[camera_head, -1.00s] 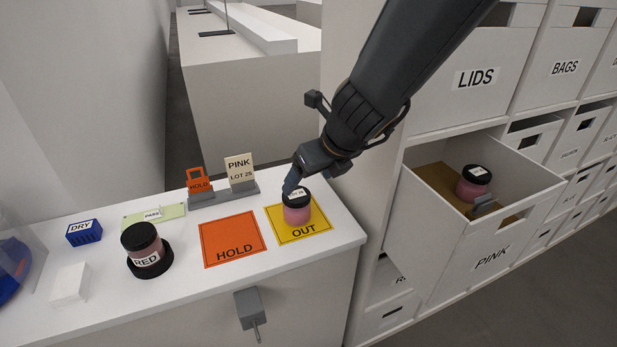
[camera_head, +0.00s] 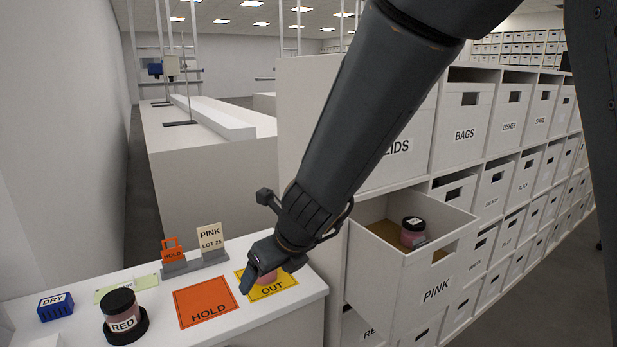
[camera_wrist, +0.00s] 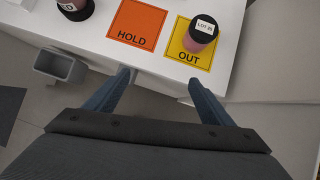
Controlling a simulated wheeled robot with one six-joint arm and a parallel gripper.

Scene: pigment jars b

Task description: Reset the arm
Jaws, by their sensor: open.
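My gripper (camera_head: 262,278) is open and empty. In the head view it hangs in front of the jar on the yellow OUT mat (camera_head: 282,285) and hides most of that jar. In the wrist view the two blue fingers (camera_wrist: 156,84) are spread apart near the counter's front edge. The pink jar (camera_wrist: 201,34) with a black lid marked LOT 25 stands upright on the OUT mat beyond the fingers, apart from them.
An orange HOLD mat (camera_head: 206,302) lies beside it. The RED jar (camera_head: 122,315) stands in a black holder at left. A PINK LOT 25 card (camera_head: 211,238) stands behind. The open PINK drawer (camera_head: 395,290) juts out at right, with a jar (camera_head: 413,232) inside.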

